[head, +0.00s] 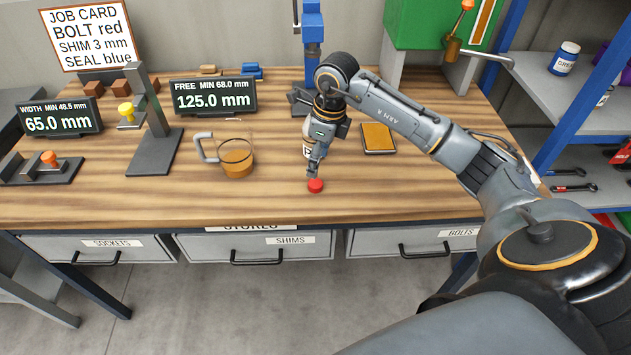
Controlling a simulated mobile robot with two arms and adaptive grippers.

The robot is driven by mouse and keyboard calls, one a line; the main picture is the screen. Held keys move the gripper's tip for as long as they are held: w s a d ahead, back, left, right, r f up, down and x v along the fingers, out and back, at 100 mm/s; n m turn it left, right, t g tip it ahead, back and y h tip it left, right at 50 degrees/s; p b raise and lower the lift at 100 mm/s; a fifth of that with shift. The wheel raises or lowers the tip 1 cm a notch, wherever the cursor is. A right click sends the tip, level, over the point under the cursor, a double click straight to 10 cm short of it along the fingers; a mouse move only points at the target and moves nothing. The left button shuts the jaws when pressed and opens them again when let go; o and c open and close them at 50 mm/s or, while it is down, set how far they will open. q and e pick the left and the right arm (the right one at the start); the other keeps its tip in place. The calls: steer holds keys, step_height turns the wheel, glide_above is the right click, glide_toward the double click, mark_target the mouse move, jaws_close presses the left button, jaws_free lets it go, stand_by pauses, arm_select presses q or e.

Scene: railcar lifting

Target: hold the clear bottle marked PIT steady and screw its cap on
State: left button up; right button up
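A small red round piece, which looks like a cap (316,186), is at the tabletop near the front edge of the workbench. My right gripper (315,173) points down directly above it, with its fingertips at or very near the piece. I cannot tell whether the fingers grip it. A pale patch with dark marks (307,151) shows just left of the gripper. It may be part of the clear bottle, mostly hidden behind the gripper; I cannot read PIT on it. My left gripper is not in view.
A clear mug with amber liquid (237,160) stands left of my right gripper. Two gauge displays (213,97) (60,117) and a grey stand (155,145) are further left.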

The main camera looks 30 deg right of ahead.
mark_target(316, 183)
steer(key=shift+w+a+f, duration=0.1)
steer(key=shift+a+f, duration=0.05)
steer(key=shift+f, duration=0.9)
steer(key=shift+f+p, duration=0.2)
steer(key=shift+p, duration=0.15)
step_height(316, 183, down, 4)
steer(key=shift+r+p, duration=0.2)
steer(key=shift+p, duration=0.8)
steer(key=shift+f, duration=0.65)
steer(key=shift+c, duration=0.5)
steer(key=c, duration=0.8)
